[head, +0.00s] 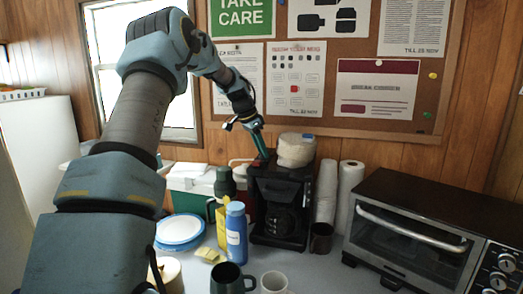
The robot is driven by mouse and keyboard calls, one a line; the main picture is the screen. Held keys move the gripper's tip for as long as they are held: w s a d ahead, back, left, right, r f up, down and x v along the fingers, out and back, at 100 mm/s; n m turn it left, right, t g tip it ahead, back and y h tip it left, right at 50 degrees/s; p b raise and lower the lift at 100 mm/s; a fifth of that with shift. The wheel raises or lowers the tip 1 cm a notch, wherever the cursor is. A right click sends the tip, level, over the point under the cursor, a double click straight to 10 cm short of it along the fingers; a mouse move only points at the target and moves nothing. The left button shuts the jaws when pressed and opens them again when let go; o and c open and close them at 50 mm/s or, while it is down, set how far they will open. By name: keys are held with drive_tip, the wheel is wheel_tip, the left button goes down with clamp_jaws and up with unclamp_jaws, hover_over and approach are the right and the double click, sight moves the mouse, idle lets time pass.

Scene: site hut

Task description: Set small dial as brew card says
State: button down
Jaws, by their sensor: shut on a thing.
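A black coffee machine (281,188) stands on the worktop against the back wall. My gripper (263,157) reaches down to the left part of its top, with its jaws shut. The fingertips cover what they hold, at the spot where they meet the machine; the small dial cannot be made out apart from them. No paper can be surely read as the brew card. Several printed sheets hang on the pinboard, among them a poster with rows of small icons (295,82) and a maroon-and-white card (376,88).
A pale bundle (296,150) lies on the machine's top, right of my gripper. A blue bottle (236,235), a dark mug (229,279) and a white mug (274,283) stand in front. Paper rolls (349,192) and a toaster oven (425,235) stand to the right.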

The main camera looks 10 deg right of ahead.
drive_tip(key=c, duration=0.6)
unclamp_jaws()
drive_tip(key=shift+r, duration=0.1)
drive_tip(key=b+v, duration=0.2)
drive_tip(key=v, duration=0.8)
drive_tip(key=shift+r+b, duration=0.3)
drive_tip(key=shift+a, duration=0.15)
drive_tip(key=s+a+f+n+y, duration=0.1)
drive_tip(key=s+a+f+n, duration=0.3)
drive_tip(key=s, duration=0.6)
drive_tip(key=s+a+f+n+y, duration=0.1)
drive_tip(key=s+a+f+n, duration=0.4)
drive_tip(key=s+a+f, duration=0.4)
drive_tip(key=s+a+f+n+y, duration=0.2)
drive_tip(key=s+a+f+n, duration=0.2)
drive_tip(key=s+a, duration=0.5)
drive_tip(key=s+f, duration=0.2)
drive_tip(key=s, duration=0.1)
drive_tip(key=shift+s+a+f+n, duration=0.2)
drive_tip(key=shift+s+f+n, duration=0.1)
drive_tip(key=shift+n, duration=0.1)
